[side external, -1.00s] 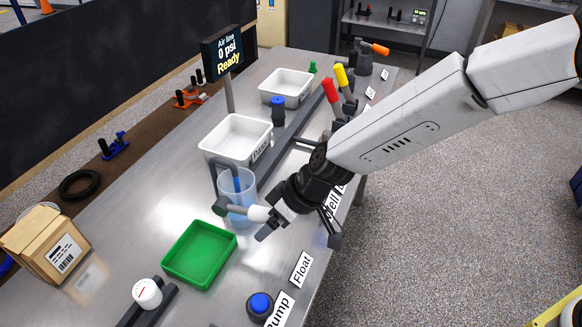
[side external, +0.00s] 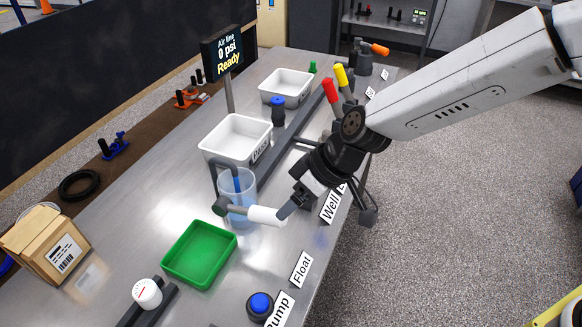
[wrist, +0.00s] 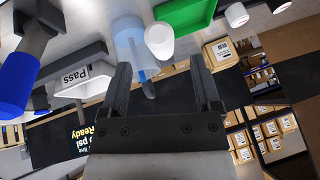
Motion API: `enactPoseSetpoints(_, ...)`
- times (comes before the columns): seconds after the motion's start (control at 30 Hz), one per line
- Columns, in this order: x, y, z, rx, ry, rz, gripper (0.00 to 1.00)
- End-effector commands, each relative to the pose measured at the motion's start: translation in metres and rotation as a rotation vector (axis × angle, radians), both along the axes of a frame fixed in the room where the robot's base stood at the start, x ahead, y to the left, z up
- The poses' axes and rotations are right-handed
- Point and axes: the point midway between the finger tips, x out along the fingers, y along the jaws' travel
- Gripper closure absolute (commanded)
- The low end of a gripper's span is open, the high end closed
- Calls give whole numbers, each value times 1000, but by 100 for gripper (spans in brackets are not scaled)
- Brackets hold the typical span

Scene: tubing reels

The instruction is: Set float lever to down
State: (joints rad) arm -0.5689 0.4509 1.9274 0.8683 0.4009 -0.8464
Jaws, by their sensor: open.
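The float lever (side external: 265,215) has a white handle on a dark grey pivot, beside the clear cylinder of blue liquid (side external: 237,190). In the side view it sticks out roughly level toward the Float label (side external: 301,269). My gripper (side external: 289,208) is at the handle's free end; I cannot tell whether they touch. In the wrist view my gripper (wrist: 162,68) is open, with nothing between its fingers. The white handle's round end (wrist: 160,40) shows just beyond the fingertips.
A green tray (side external: 172,268) and a blue button (side external: 260,305) lie nearer the camera. A white bin (side external: 225,132) stands behind the cylinder. Red (side external: 330,91) and yellow (side external: 341,76) levers stand near my arm. The display (side external: 228,50) reads 0 psi, Ready.

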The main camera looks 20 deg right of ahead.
Motion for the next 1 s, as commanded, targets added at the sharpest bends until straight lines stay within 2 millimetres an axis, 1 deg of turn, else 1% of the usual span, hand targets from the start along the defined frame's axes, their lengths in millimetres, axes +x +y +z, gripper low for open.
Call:
enactPoseSetpoints(0.33, -1, -1, 2, -1, 1, 0, 19)
enactPoseSetpoints(0.37, -1, -1, 2, -1, 1, 0, 29)
enactPoseSetpoints(0.4, 0, -1, 2, 0, 0, 0, 41)
enactPoseSetpoints(0.47, 0, -2, 6, 2, -2, 1, 60)
enactPoseSetpoints(0.5, 1, -2, 10, 5, -4, 1, 73)
enactPoseSetpoints(0.57, 4, -3, 19, 12, -10, 0, 92)
enactPoseSetpoints(0.6, 6, -4, 27, 18, -13, -1, 100)
enactPoseSetpoints(0.83, 14, -17, 84, 40, -38, -10, 100)
enactPoseSetpoints(0.9, 15, -21, 96, 41, -42, -13, 100)
enactPoseSetpoints(1.0, 16, -24, 104, 40, -44, -15, 100)
